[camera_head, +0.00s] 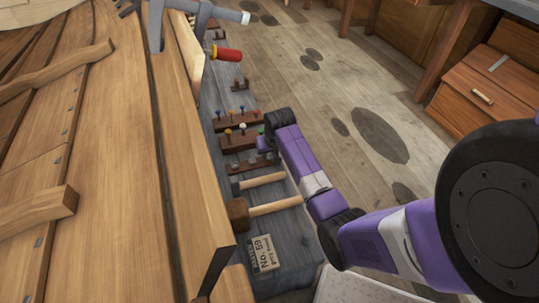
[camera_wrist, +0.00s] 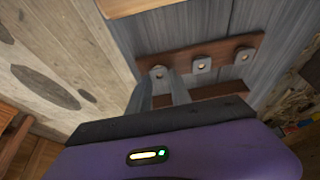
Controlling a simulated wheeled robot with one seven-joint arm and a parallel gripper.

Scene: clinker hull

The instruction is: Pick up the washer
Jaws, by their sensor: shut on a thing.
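Several small grey washers stand on a brown wooden strip (camera_wrist: 221,54). In the wrist view one washer (camera_wrist: 159,71) is at the left end, between the tips of my gripper (camera_wrist: 162,80), which is shut on it. Two other washers, a middle one (camera_wrist: 202,65) and a right one (camera_wrist: 243,56), stand free beside it. In the head view my gripper (camera_head: 263,146) is over the right end of the strip, and its fingertips are hard to make out. The held washer cannot be told apart there.
The strip lies on a grey plank bench (camera_head: 292,249). A rack with coloured pegs (camera_head: 240,134) is behind it, and a wooden mallet (camera_head: 238,215) lies in front. The clinker hull (camera_head: 110,120) rises close on the left.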

